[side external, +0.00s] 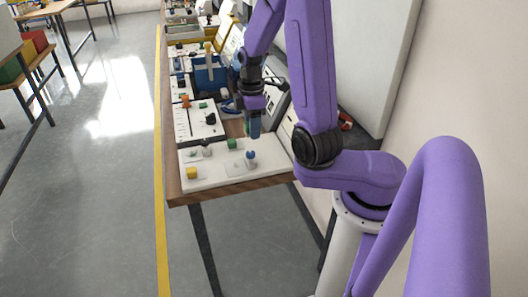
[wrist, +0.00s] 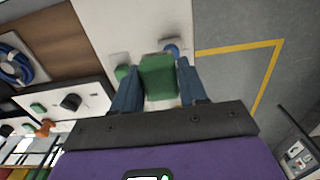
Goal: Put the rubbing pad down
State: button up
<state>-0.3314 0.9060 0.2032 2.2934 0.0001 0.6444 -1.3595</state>
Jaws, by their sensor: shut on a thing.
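My gripper (wrist: 157,85) has its two blue fingers shut on a green block, which I take for the rubbing pad (wrist: 158,76). In the side view my gripper (side external: 255,128) points down above the back part of the white board (side external: 215,177) at the near end of the bench. The held pad is mostly hidden by the fingers there. In the wrist view the white board (wrist: 140,20) lies beyond the pad. I cannot tell whether the pad touches it.
On the board are a green piece (side external: 232,143), a blue-topped piece (side external: 251,155) and a yellow piece (side external: 192,173). A second white panel with dark parts (side external: 200,118) lies farther along the bench. The board's front middle is mostly clear.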

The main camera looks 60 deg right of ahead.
jog(key=s+r, duration=0.3)
jog(key=s, duration=1.1)
send_over(269, 150)
jog(key=f, duration=0.9)
jog(key=shift+s+a+f, duration=0.15)
jog(key=shift+s+a, duration=0.05)
jog(key=shift+s, duration=0.1)
jog(key=shift+w+d+f, duration=0.15)
jog(key=shift+w+f, duration=0.15)
jog(key=shift+f, duration=1.6)
jog(key=shift+s+f, duration=0.1)
jog(key=shift+f, duration=0.2)
